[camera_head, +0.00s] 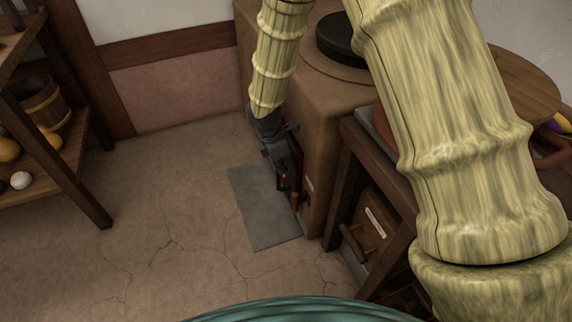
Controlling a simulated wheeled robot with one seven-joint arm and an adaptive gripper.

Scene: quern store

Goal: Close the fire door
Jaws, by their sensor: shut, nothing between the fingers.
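The brown clay stove (316,100) stands right of the picture's middle, its front facing left over the floor. The fire door (297,180) shows as a narrow dark strip low on that front, with a small wooden handle (294,201) at its lower end. My gripper (283,183) is shut and empty, pointing down right beside the door on its left. It hides most of the door, so I cannot tell how far the door stands open or whether the gripper touches it.
A grey slab (256,215) lies on the floor before the stove. A dark pan (343,40) sits on the stove top. A wooden cabinet with a drawer (370,222) stands close at right. A shelf (70,180) with a bucket and round produce stands at left. The floor between is clear.

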